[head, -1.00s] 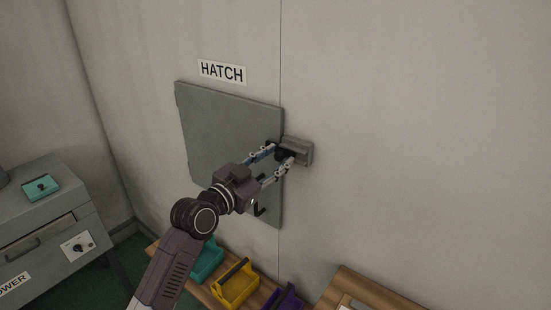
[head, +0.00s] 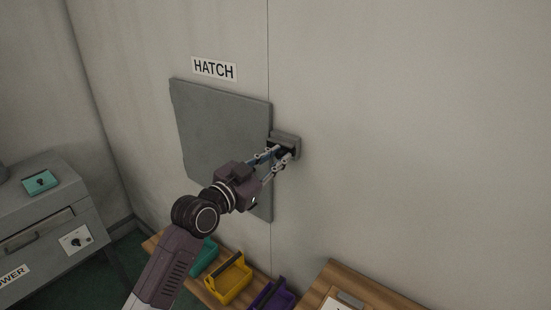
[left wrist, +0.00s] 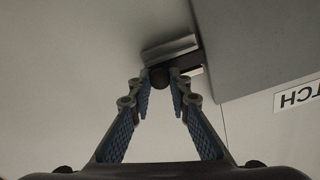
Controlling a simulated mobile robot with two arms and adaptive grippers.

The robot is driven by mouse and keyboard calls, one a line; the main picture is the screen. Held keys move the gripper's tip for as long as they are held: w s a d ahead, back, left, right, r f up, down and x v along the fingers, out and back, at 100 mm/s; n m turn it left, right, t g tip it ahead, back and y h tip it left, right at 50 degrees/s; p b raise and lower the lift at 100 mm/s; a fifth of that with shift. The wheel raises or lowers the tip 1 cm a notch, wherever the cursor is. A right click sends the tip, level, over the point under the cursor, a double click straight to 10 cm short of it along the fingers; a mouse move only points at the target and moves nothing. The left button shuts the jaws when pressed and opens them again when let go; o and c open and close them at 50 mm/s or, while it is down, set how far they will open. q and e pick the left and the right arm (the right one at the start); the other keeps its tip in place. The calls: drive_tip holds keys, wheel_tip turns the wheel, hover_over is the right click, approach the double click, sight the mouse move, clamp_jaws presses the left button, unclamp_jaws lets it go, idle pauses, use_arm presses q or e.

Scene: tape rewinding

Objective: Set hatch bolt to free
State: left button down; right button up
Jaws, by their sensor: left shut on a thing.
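The grey hatch panel (head: 215,130) is closed flush on the wall, with a "HATCH" label (head: 214,68) above it. The grey bolt housing (head: 290,138) is on the wall at the panel's right edge. It also shows in the left wrist view (left wrist: 168,49), beside the panel (left wrist: 250,45). My left gripper (head: 282,154) is at the bolt. In the left wrist view, its fingers (left wrist: 161,94) are shut on the dark round bolt knob (left wrist: 159,78). The fingers partly hide the bolt in the head view. My right gripper is not in view.
Teal (head: 204,257), yellow (head: 229,281) and purple (head: 270,297) trays stand on a wooden shelf below the hatch. A wooden table (head: 345,280) is at the lower right. A grey cabinet (head: 45,220) stands at the left. The wall right of the bolt is clear.

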use_arm(q)
drive_tip(key=shift+s+d+f, duration=0.15)
drive_tip(key=shift+d, duration=0.05)
drive_tip(key=c, duration=1.8)
unclamp_jaws()
drive_tip(key=shift+d, duration=0.15)
drive_tip(key=shift+s+a, duration=0.35)
drive_tip(key=shift+a, duration=0.2)
drive_tip(key=v, duration=1.1)
drive_tip(key=shift+d, duration=0.35)
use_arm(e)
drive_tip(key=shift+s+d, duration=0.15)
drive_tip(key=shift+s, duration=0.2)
use_arm(q)
drive_tip(key=shift+s, duration=0.1)
